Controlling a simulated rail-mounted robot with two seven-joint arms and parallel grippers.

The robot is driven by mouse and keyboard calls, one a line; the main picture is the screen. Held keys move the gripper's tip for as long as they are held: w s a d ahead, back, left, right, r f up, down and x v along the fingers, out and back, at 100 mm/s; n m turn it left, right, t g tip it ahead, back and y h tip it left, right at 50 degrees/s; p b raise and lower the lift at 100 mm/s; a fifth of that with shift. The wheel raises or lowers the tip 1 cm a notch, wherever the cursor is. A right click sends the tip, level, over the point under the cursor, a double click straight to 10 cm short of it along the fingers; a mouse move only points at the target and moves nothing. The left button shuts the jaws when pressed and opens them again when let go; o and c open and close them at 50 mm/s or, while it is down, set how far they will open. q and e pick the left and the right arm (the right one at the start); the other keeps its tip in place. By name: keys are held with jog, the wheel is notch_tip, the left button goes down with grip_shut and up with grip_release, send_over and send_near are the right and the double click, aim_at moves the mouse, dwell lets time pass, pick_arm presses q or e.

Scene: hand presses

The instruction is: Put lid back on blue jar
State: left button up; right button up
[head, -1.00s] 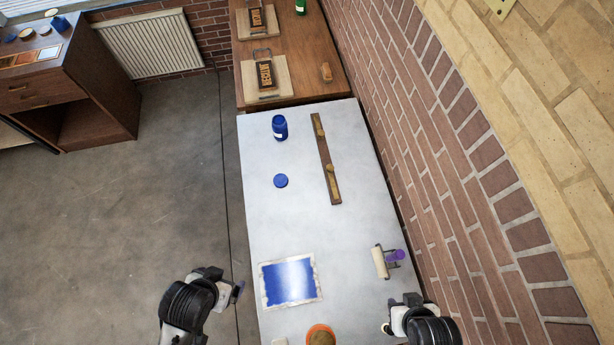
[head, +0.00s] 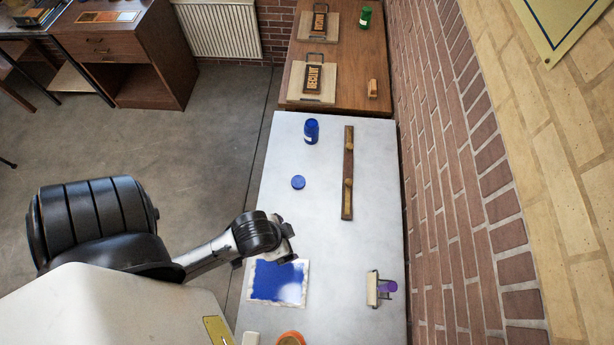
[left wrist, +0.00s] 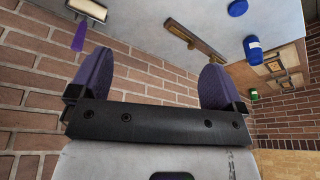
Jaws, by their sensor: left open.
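The blue jar (head: 311,131) stands upright near the far end of the white table (head: 270,150). Its blue lid (head: 298,182) lies on the table apart from the jar, on the near side. In the left wrist view the jar (left wrist: 252,48) and lid (left wrist: 238,8) are at the upper right, beyond the fingers. My left gripper (head: 284,252) is above the table near the blue inked slab and well short of the lid. Its purple fingers are wide apart and empty in the left wrist view (left wrist: 156,85). My right gripper is out of view.
A roller with a purple handle (head: 376,288) lies near the right edge, and an inked blue slab (head: 265,280) lies nearer. A brick wall (head: 440,190) borders the right side.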

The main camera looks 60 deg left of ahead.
pick_arm(q)
jog(key=w+f+m+g+h+b, duration=0.2)
jog(key=w+f+m+b, duration=0.95)
jog(key=f, duration=0.45)
jog(key=w+a+f+m+y+b, duration=0.1)
jog(key=w+a+f+b, duration=0.1)
jog(key=a, duration=1.1)
jog(key=w+a+f+m+g+y+b, duration=0.1)
jog(key=w+a+b, duration=0.4)
jog(key=a, duration=0.8)
jog(key=shift+w+f+m+g+b, duration=0.3)
jog(key=shift+w+f+m, duration=0.25)
jog(key=shift+w+f, duration=0.15)
